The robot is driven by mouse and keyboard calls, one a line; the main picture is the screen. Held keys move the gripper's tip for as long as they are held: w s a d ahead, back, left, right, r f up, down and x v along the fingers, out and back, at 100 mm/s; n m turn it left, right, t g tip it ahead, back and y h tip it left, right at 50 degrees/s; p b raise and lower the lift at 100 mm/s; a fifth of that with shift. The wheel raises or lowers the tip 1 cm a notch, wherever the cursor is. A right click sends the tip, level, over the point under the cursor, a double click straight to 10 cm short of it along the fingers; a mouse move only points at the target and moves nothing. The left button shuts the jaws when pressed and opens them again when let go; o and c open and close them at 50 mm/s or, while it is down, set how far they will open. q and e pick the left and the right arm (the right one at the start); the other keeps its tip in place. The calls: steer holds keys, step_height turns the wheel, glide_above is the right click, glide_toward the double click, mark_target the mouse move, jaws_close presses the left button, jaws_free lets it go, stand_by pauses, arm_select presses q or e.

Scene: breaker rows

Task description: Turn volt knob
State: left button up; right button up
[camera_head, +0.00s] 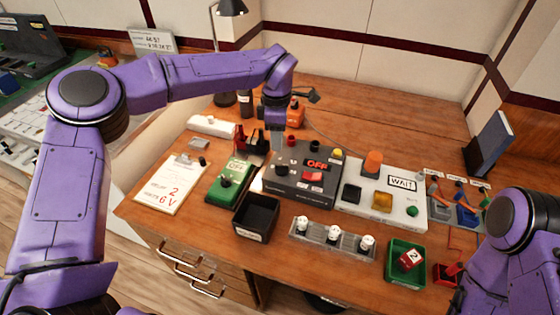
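A dark grey panel (270,183) stands mid-table with a lit red OFF display (317,165), a red rocker (312,177) and a black knob (282,170) at its left. Left of it is a green box (214,196) with a black knob (225,181). I cannot read which knob is marked volt. My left gripper (277,145) points down at the dark panel's back left, just behind its black knob in the picture. Its fingers are small and I cannot tell how far apart they are. My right arm is at the right edge; its gripper is out of view.
A black bin (256,216), a grey strip with three white knobs (315,236) and a green tray with a red block (392,272) stand in front. A white WAIT panel (378,178) is right of the dark panel.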

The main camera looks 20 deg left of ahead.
mark_target(277, 164)
arm_select(q)
steer(key=f, duration=0.4)
steer(key=f+p, duration=0.1)
steer(key=f, duration=0.4)
steer(key=shift+s+f+p, duration=0.2)
steer(key=shift+f+p, duration=0.1)
jaws_close()
